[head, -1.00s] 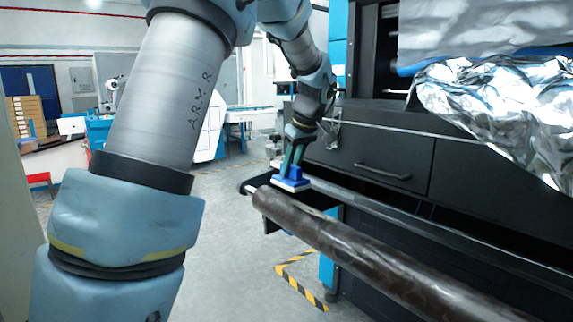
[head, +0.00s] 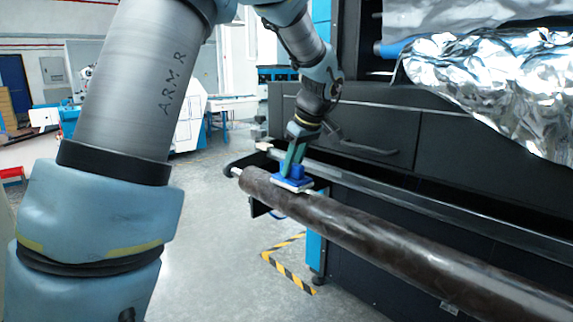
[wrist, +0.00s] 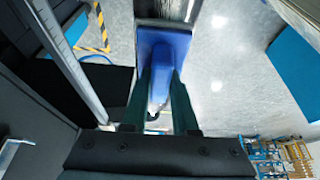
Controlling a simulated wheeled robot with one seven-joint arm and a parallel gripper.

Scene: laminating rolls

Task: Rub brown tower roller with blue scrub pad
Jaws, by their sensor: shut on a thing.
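The brown roller (head: 370,235) is a long dark cylinder running from the left end near my gripper to the lower right in the head view. My gripper (head: 293,165) is shut on the blue scrub pad (head: 293,181), which has a blue handle and a pale underside. The pad is at the roller's upper surface near its far left end and looks in contact, though the exact contact is hidden. In the wrist view the pad (wrist: 162,60) sits between the two green fingers (wrist: 160,100), with part of the roller (wrist: 165,10) showing beyond it.
A metal rail (head: 400,195) runs alongside the roller, in front of the black machine cabinet (head: 370,135). Crumpled silver foil (head: 490,85) hangs at the upper right. Yellow-black tape (head: 285,270) marks the floor below. Open floor (head: 205,240) lies to the left.

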